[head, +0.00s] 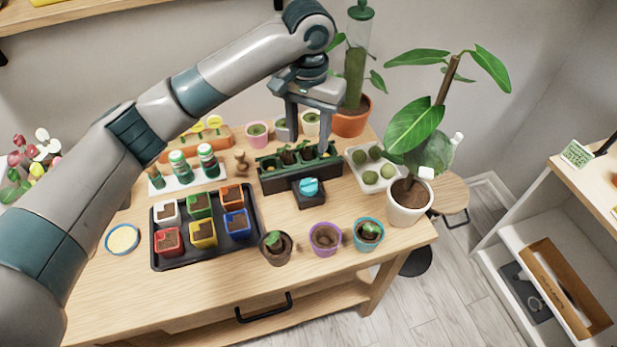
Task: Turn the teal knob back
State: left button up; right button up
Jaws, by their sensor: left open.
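The teal knob (309,187) sits on a small dark square base (309,200) in front of a long dark planter (272,182), near the middle of the wooden table. My left arm comes in from the left and crosses above the table. My left gripper (309,148) points down with its two fingers apart and nothing between them. My right gripper is not in view.
A black tray (157,262) of coloured pots stands left of the knob. Several small pots, one purple (325,240), line the front edge. A white tray (383,187) of green balls and a tall potted plant (409,203) stand to the right.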

aim_at(308, 182)
pick_arm(q)
notch_tip(308, 182, down, 14)
jog(key=p, duration=0.4)
jog(key=shift+r, duration=0.1)
jog(key=shift+f, duration=0.8)
jog(key=c, duration=0.8)
